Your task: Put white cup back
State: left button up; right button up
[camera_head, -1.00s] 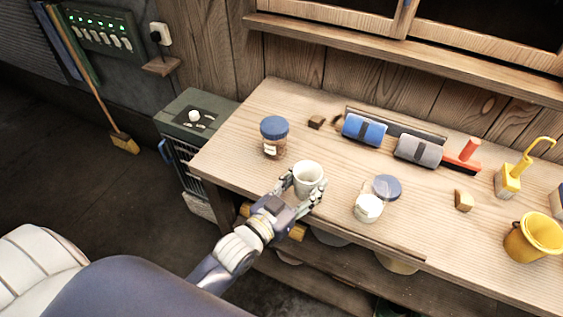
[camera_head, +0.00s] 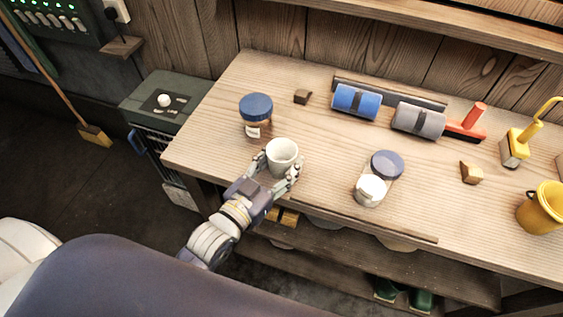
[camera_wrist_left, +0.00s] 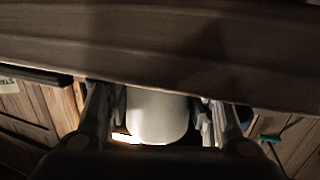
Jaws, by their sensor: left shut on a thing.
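The white cup (camera_head: 282,155) is upright at the front left part of the wooden workbench (camera_head: 330,205). My left gripper (camera_head: 279,171) is shut around the cup's sides from the front. In the left wrist view the cup (camera_wrist_left: 158,117) fills the space between the two fingers of the left gripper (camera_wrist_left: 160,115). I cannot tell whether the cup's base touches the bench top. My right gripper is in neither view.
A blue-lidded jar (camera_head: 256,114) stands just behind and left of the cup. Blue (camera_head: 357,100) and grey (camera_head: 418,119) rolls lie at the back. A yellow bucket (camera_head: 541,208) is far right.

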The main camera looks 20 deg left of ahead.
pick_arm(q)
jog(key=shift+s+d+r, duration=0.1)
jog(key=shift+s+r, duration=0.05)
jog(key=shift+s, duration=0.05)
jog(key=o, duration=0.8)
jog(key=shift+c, duration=0.2)
jog(key=shift+o, duration=0.3)
jog(key=shift+f, duration=0.2)
jog(key=shift+r, duration=0.3)
jog(key=shift+s+f, duration=0.2)
jog(key=shift+s, duration=0.1)
jog(key=b+v, duration=0.2)
jog(key=v, duration=0.9)
jog(key=shift+s, duration=0.15)
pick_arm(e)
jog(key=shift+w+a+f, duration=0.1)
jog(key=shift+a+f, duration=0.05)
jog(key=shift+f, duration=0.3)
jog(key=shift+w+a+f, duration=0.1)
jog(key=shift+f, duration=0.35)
